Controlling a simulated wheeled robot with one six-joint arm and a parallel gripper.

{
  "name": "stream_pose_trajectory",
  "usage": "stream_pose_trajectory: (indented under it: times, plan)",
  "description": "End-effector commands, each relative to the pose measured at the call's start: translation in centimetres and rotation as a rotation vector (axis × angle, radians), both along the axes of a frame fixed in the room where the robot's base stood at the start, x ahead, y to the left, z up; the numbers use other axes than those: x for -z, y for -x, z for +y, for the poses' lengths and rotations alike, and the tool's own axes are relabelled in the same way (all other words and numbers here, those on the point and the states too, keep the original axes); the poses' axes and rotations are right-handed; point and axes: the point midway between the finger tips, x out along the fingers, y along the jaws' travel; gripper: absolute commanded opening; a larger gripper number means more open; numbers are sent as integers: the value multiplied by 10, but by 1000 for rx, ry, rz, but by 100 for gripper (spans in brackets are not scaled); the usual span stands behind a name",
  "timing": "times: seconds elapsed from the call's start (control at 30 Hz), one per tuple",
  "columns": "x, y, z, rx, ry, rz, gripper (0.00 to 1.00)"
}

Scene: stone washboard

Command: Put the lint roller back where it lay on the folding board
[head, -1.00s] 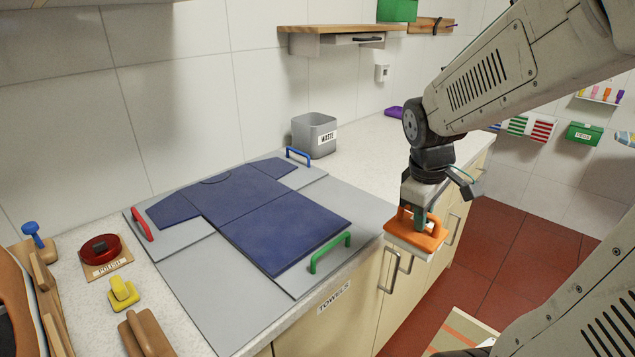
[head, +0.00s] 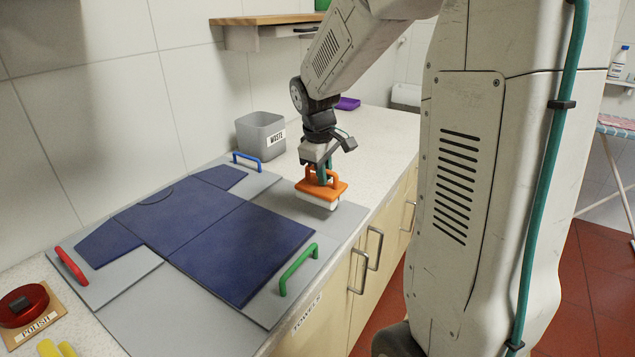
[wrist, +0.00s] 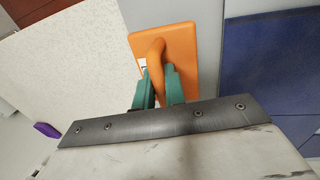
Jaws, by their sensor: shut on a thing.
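My gripper (head: 323,176) is shut on the handle of the orange lint roller (head: 338,187), a flat orange block with a white underside. In the wrist view, the green fingers (wrist: 160,88) close around the handle of the lint roller (wrist: 180,60). It is over the right end of the grey folding board (head: 285,200), between the blue and green handles. I cannot tell whether its underside touches the board.
The board has a red handle (head: 70,265), a blue handle (head: 246,160) and a green handle (head: 297,268). A grey waste bin (head: 258,140) stands behind it. A polish tin (head: 22,305) is at the far left. The counter (head: 372,160) to the right is mostly clear.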

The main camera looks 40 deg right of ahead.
Motion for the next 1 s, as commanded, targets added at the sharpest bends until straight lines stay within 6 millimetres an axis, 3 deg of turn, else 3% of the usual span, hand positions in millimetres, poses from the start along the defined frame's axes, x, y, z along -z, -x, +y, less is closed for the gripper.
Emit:
stream_pose_trajectory:
  times: [0.23,0.47,0.83,0.87,0.93,1.0]
  plan:
    - [2,-20,0,-3,0,0,0]
    - [35,-19,0,-2,0,2,0]
    - [40,-19,-1,-2,0,-1,0]
    - [40,-19,0,-2,0,-1,15]
    - [40,-19,-1,-2,0,-1,34]
    - [40,-19,0,-2,0,-1,34]
